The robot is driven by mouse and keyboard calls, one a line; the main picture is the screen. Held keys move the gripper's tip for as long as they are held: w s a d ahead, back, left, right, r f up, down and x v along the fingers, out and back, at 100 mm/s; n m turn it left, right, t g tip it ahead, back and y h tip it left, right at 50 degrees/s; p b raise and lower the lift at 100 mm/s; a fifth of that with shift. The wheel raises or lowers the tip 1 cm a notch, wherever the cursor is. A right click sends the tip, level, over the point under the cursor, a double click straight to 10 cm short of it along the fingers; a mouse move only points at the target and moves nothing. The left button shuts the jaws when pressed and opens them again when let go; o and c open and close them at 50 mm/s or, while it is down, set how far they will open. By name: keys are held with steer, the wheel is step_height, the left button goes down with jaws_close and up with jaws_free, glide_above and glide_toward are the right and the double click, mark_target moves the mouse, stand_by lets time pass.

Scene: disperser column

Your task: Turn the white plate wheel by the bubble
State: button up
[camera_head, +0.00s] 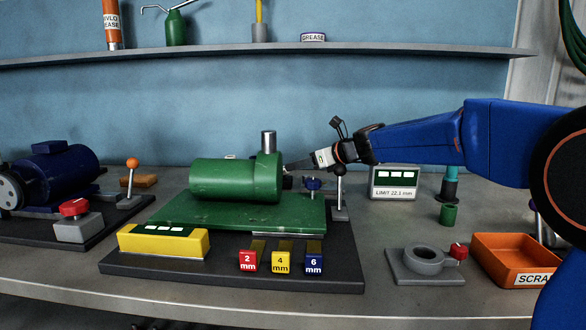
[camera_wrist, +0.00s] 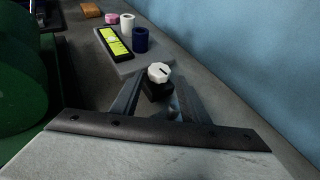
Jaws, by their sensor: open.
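In the head view, my gripper (camera_head: 293,166) reaches in from the right behind the green machine (camera_head: 235,180). The white wheel is not visible there.
A blue ring (camera_wrist: 140,40), a white ring (camera_wrist: 127,23) and a pink piece (camera_wrist: 111,18) stand by the bubble strip. The blue wall (camera_wrist: 250,70) is close on the right.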

steer(key=shift+x, duration=2.8)
steer(key=c, duration=0.8)
